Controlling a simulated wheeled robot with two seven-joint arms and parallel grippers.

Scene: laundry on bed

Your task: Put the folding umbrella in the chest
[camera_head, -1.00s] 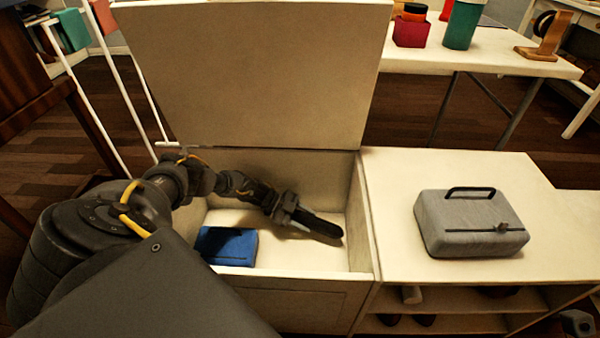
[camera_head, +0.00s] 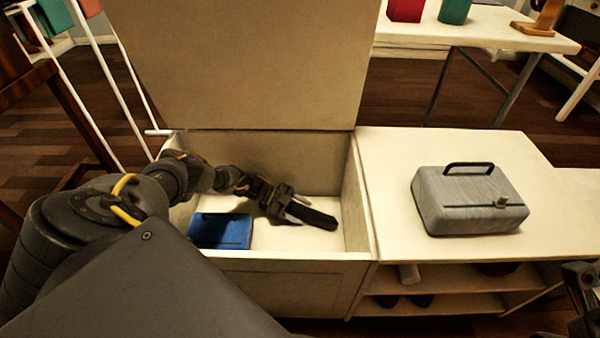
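The black folding umbrella (camera_head: 316,217) lies on the light floor of the open chest (camera_head: 300,262), towards its right side. My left gripper (camera_head: 297,208) reaches down into the chest at the umbrella's left end. Its fingers look spread apart, one on each side of that end, and part of the umbrella is hidden by them. Part of my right arm or gripper (camera_head: 580,290) shows at the lower right edge, cut off by the frame; its fingers cannot be made out.
A blue case (camera_head: 222,231) lies in the chest's left part. The raised lid (camera_head: 245,65) stands behind. A grey case with a handle (camera_head: 470,200) sits on the cabinet top (camera_head: 390,165) to the right. A table (camera_head: 480,35) stands farther back.

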